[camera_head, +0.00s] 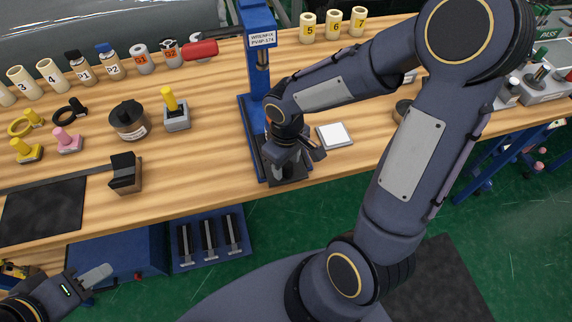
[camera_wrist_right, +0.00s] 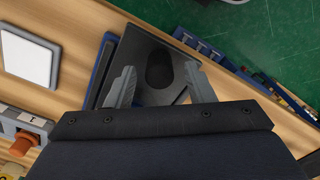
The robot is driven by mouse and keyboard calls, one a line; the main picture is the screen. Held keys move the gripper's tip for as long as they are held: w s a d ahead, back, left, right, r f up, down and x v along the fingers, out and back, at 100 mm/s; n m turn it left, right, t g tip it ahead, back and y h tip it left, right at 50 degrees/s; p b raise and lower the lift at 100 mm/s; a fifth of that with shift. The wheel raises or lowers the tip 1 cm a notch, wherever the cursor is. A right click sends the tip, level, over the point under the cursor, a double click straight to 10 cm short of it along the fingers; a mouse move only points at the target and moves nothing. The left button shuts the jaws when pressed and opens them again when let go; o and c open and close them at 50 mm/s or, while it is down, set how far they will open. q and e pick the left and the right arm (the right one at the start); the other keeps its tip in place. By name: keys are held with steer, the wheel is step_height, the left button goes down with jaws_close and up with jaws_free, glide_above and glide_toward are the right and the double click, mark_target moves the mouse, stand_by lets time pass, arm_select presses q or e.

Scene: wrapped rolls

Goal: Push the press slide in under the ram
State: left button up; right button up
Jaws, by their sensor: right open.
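The blue arbor press (camera_head: 256,72) stands at the table's front, with its ram (camera_head: 263,60) below the labelled head and a red-handled lever (camera_head: 200,50) to the left. The dark press slide (camera_head: 288,175) sticks out at the front end of the press base. In the right wrist view the slide (camera_wrist_right: 146,50) is a dark plate with a black round feature. My right gripper (camera_head: 305,156) is low over the slide; its open fingers (camera_wrist_right: 160,88) show on either side of the black feature. Contact is unclear. My left gripper (camera_head: 97,281) is off the table at lower left, its jaw state unclear.
A white square pad (camera_head: 335,134) lies right of the press. A grey block with a yellow knob (camera_head: 175,112), a dark round pot (camera_head: 129,120) and a black-and-wood block (camera_head: 125,174) stand left. Bare wood lies between them and the press.

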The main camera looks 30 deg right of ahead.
steer(key=shift+f, duration=0.7)
